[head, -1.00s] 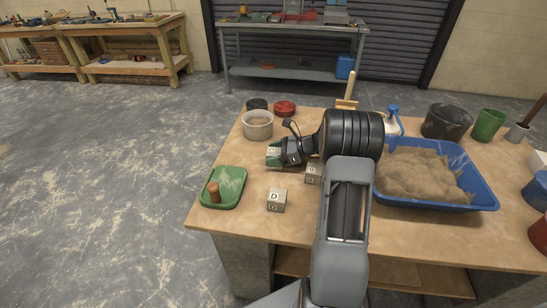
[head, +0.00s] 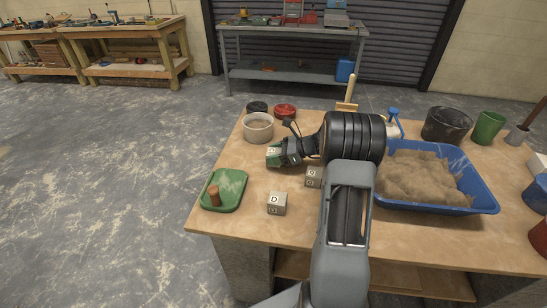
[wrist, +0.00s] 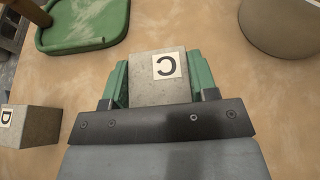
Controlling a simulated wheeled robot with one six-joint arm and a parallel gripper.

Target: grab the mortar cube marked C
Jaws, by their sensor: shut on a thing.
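The grey mortar cube marked C (wrist: 157,78) sits between the green fingers of my gripper (wrist: 158,75) in the wrist view. A finger touches it on each side, and the letter C faces the camera. In the head view my gripper (head: 273,155) is low over the table, and the cube's marked face shows between its jaws. I cannot tell whether the cube touches the tabletop. A cube marked D (head: 277,203) stands nearer the front edge; it also shows at the left in the wrist view (wrist: 30,126). Another marked cube (head: 314,177) stands beside my arm.
A green tray (head: 236,178) with a wooden-handled tool lies at the left of the table (head: 240,222). A round pale tub (head: 258,130) stands behind my gripper. A blue tub of mortar (head: 480,200) fills the right. The front left of the table is mostly clear.

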